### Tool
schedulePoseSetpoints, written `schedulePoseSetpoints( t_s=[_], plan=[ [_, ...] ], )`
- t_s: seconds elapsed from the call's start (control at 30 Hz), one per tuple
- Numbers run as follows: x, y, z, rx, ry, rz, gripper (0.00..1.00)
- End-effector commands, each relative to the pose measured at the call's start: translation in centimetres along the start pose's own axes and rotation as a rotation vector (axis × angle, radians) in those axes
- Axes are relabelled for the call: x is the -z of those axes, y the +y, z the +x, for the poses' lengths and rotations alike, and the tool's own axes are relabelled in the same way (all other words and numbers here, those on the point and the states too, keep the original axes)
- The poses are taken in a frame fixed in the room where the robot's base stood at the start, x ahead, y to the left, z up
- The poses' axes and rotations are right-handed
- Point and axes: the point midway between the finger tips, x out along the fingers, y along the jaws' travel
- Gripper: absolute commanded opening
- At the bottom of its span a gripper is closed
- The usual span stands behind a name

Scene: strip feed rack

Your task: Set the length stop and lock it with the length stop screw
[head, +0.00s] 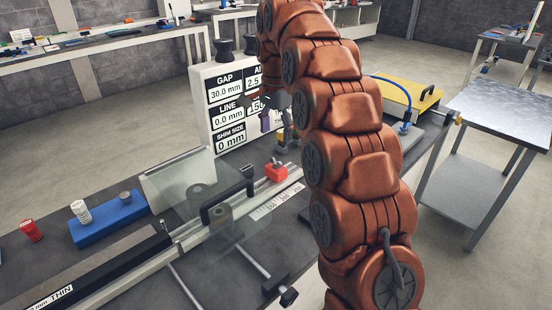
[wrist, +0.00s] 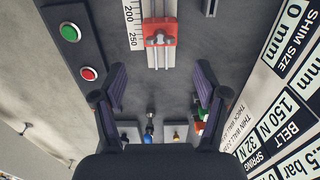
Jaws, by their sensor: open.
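The length stop is a red block (head: 276,172) on the metal rail beside the printed scale (head: 283,201) in the head view. In the wrist view the red block (wrist: 161,28) straddles the rail at top centre, near the 250 mark of the scale (wrist: 134,22). A grey part (wrist: 160,39), possibly the length stop screw, sits on it. My gripper (wrist: 160,68) is open and empty, its two dark fingers wide apart, with the block ahead of the gap and not touched. In the head view my gripper (head: 271,104) is partly hidden by my arm.
A white display board (head: 224,105) with setting labels stands close behind the gripper; it also fills the right of the wrist view. A clear guard (head: 185,184) and black handle (head: 228,198) stand left of the stop. A button box (wrist: 80,55) is left in the wrist view.

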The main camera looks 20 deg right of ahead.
Motion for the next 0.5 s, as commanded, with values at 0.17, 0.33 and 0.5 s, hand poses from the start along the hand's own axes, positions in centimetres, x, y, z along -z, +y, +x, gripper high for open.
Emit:
schedulePoseSetpoints(
  t_s=[0.17, 0.33, 0.5],
  plan=[
    [0.1, -0.1, 0.5, -0.002, -0.001, 0.007, 0.73],
    [0.0, 0.0, 1.7, -0.003, -0.002, 0.006, 0.73],
    [-0.1, 0.1, 3.4, -0.006, -0.003, 0.005, 0.73]
  ],
)
